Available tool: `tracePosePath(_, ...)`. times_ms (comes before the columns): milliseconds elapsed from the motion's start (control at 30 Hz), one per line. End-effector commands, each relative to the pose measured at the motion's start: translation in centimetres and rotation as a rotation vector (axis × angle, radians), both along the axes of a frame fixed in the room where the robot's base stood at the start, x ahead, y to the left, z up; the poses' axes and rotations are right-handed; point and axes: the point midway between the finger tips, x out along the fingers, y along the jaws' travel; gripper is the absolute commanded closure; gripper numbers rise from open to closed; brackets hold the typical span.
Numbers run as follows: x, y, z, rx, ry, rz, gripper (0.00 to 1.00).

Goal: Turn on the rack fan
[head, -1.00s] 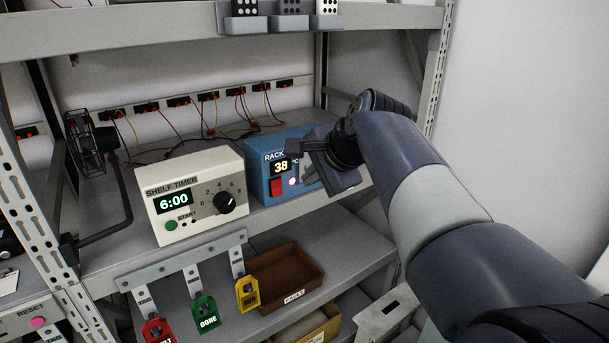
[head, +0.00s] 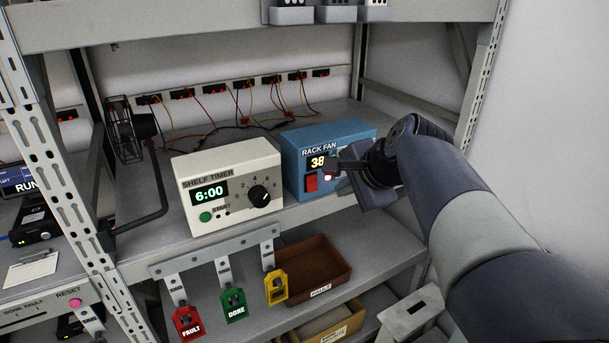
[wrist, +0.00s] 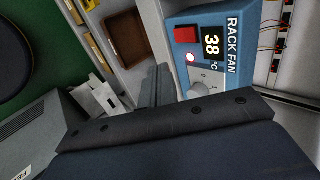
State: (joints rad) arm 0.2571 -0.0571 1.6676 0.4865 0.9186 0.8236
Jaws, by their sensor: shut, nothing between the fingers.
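The blue rack fan box (head: 294,160) stands on the middle shelf, right of the shelf timer. Its display reads 38, and a red switch (head: 311,183) sits below it with a lit round lamp beside it.
The cream shelf timer (head: 232,180) reads 6:00. A black fan (head: 130,130) is on a bracket at the left post. Red, green and yellow tags (head: 236,305) hang below the shelf front, near a brown fault tray (head: 325,262). Wires run along the back.

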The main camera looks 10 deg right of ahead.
Motion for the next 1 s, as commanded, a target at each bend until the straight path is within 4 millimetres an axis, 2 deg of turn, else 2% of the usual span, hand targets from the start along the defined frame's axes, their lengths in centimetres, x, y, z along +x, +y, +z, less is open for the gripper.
tracePosePath(367,5.0,1.7,-5.7,0.001,0.006,0.003,1.00)
tracePosePath(633,8.0,2.6,-5.9,0.000,0.002,0.001,1.00)
tracePosePath(1000,8.8,2.9,-6.1,0.000,0.001,0.000,1.00)
